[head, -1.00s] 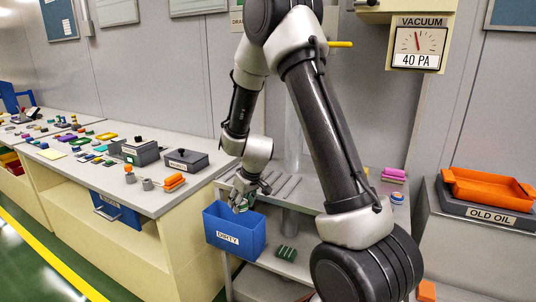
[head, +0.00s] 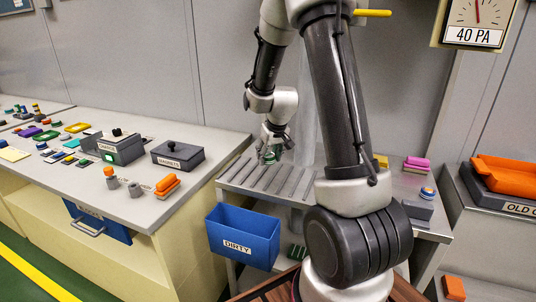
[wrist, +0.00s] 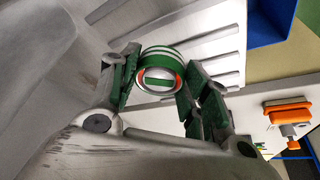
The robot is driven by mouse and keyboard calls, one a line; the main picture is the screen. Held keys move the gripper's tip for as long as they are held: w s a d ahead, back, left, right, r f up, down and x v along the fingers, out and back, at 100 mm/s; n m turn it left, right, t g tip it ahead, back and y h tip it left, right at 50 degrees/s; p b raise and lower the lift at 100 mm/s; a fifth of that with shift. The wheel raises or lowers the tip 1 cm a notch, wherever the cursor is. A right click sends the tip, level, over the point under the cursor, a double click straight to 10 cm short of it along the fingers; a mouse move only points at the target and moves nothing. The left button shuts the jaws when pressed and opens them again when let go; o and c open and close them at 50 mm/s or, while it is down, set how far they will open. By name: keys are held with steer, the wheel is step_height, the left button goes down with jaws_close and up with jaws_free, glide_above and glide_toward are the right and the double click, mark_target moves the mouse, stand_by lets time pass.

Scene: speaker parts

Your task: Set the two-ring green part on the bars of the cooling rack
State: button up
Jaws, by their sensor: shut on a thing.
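My gripper (head: 270,147) is over the back part of the cooling rack (head: 262,183), whose grey bars lie side by side on the bench. It is shut on the two-ring green part (head: 272,157), which is small and partly covered by the fingers in the head view. In the wrist view the green part (wrist: 160,54) sits between the fingertips (wrist: 160,80), with green rings, a white face and some orange showing. The rack's bars (wrist: 205,45) lie beyond it there. I cannot tell whether the part touches the bars.
A blue bin marked DIRTY (head: 243,236) hangs in front of the rack. The left bench holds a dark lidded box (head: 180,156), another grey box (head: 122,147) and an orange part (head: 167,184). A pink part (head: 417,163) is at the right.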

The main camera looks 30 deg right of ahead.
mark_target(270, 163)
steer(key=shift+f, duration=2.45)
steer(key=shift+f, duration=0.3)
steer(key=o, duration=1.4)
steer(key=shift+c, duration=0.2)
steer(key=v, duration=1.2)
